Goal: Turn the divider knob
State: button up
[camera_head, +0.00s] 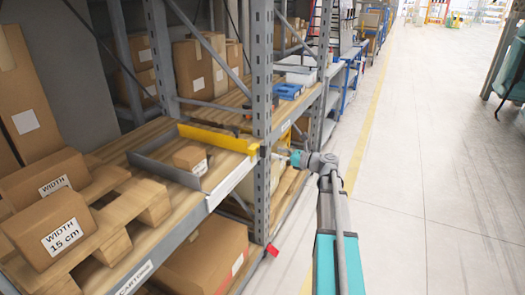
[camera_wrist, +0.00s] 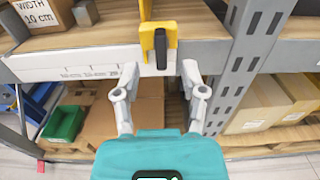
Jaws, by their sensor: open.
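The yellow divider (camera_head: 218,138) lies across a wooden shelf beside a grey upright post. In the wrist view its yellow end (camera_wrist: 147,40) sits on the shelf's front edge. A black, upright, elongated knob (camera_wrist: 160,49) is on that end. My gripper (camera_wrist: 160,76) is open, with one finger to the left and one to the right of the knob's lower end. Whether the fingertips touch anything cannot be told. In the head view my gripper (camera_head: 293,158) is at the shelf front by the post, and the knob cannot be made out there.
The grey perforated post (camera_wrist: 246,62) stands close on the right of my gripper. A grey divider (camera_head: 168,170) and a small carton (camera_head: 190,157) lie left of the yellow divider. Boxes fill the lower shelf. The aisle floor (camera_head: 430,180) on the right is clear.

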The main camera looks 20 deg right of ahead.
aim_at(263, 150)
jog(key=shift+x, duration=3.2)
